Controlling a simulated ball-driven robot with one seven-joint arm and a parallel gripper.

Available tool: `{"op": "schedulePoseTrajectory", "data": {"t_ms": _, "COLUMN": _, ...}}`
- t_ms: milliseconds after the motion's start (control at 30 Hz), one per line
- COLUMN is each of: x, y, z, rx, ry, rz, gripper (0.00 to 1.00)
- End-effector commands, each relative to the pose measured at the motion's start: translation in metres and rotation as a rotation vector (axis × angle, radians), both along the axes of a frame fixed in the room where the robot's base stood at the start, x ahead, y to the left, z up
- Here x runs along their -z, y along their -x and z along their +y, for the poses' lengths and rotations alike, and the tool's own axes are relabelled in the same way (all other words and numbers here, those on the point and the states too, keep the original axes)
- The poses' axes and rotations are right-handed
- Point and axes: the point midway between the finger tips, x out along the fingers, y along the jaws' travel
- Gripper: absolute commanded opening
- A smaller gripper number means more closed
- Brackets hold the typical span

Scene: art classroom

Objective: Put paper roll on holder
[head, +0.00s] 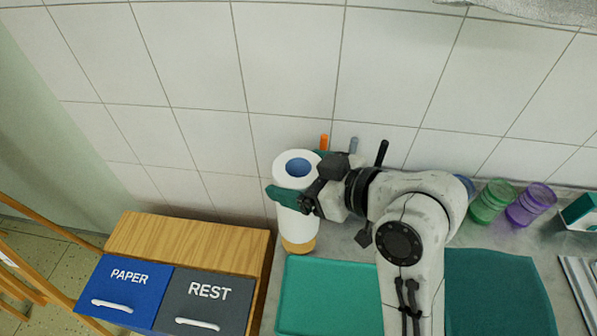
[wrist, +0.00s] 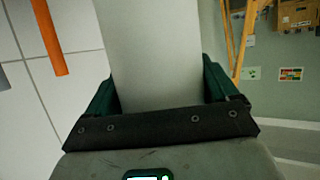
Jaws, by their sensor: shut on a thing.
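The paper roll (head: 296,217) is a white upright cylinder with a blue inner core, left of centre in the head view. My gripper (head: 301,178) is shut on its upper part, with green fingers on either side. In the wrist view the roll (wrist: 155,55) fills the space between the fingers (wrist: 160,92). A round wooden base (head: 298,247), apparently the holder's, shows directly under the roll. No post shows above the roll's top. I cannot tell whether the roll rests on the base or hangs just above it.
Orange (head: 323,142), grey and black (head: 381,152) sticks stand behind my gripper. Green (head: 491,201) and purple (head: 531,204) jars stand right. A teal tray (head: 325,295) lies in front. A wooden cabinet (head: 190,243) with blue PAPER and grey REST fronts is left. The tiled wall is close behind.

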Motion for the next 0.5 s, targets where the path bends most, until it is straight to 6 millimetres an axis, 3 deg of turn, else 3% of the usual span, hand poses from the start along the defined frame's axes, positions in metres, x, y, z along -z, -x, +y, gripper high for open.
{"op": "schedulePoseTrajectory", "data": {"t_ms": 500, "x": 0.018, "y": 0.0, "z": 0.0, "rx": 0.0, "ry": -0.001, "rz": 0.0, "gripper": 0.36}}
